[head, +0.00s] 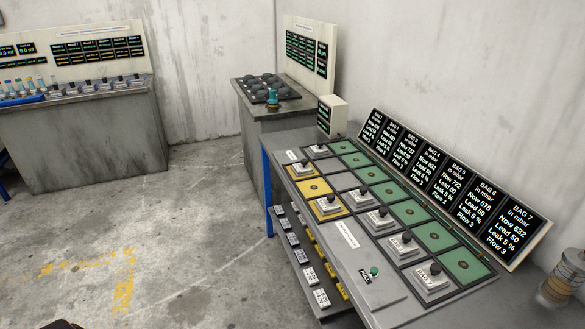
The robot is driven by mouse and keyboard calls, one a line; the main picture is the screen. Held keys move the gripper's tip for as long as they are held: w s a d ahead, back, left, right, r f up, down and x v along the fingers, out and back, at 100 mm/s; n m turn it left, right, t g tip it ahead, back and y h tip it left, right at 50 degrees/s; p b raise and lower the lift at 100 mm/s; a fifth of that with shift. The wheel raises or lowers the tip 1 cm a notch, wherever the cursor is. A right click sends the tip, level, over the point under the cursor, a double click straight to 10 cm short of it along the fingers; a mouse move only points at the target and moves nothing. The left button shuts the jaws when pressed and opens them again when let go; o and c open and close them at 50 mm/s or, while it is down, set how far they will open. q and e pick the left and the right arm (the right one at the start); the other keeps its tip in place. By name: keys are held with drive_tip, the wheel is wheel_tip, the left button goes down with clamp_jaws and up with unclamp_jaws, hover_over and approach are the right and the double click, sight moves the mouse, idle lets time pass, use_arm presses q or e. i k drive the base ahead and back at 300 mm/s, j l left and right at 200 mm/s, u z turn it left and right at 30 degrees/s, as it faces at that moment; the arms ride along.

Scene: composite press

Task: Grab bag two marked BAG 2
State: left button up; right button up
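Several white blocks with black knobs sit on the press table (383,292). Two stand in the yellow-bordered slots at its left: a far block (302,171) and a nearer block (327,208), with an empty yellow slot (313,187) between them. Their labels are too small to read, so I cannot tell which one is marked BAG 2. The BAG 2 screen (393,133) is second from the far end of the display row. Neither of my grippers can be made out.
More blocks stand in the middle column, the nearest block (430,279) at the front; two middle slots are empty. Green pads (409,211) line the right. A shelf (302,264) below holds labelled pieces. A second bench (80,140) stands far left. Floor between is clear.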

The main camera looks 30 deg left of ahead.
sight(302, 169)
drive_tip(key=i+j+z, duration=0.1)
drive_tip(key=j, duration=0.4)
drive_tip(key=i+j, duration=0.15)
drive_tip(key=j, duration=0.35)
drive_tip(key=i+j+z, duration=0.15)
drive_tip(key=j, duration=0.35)
drive_tip(key=j+z, duration=0.1)
drive_tip(key=j, duration=0.4)
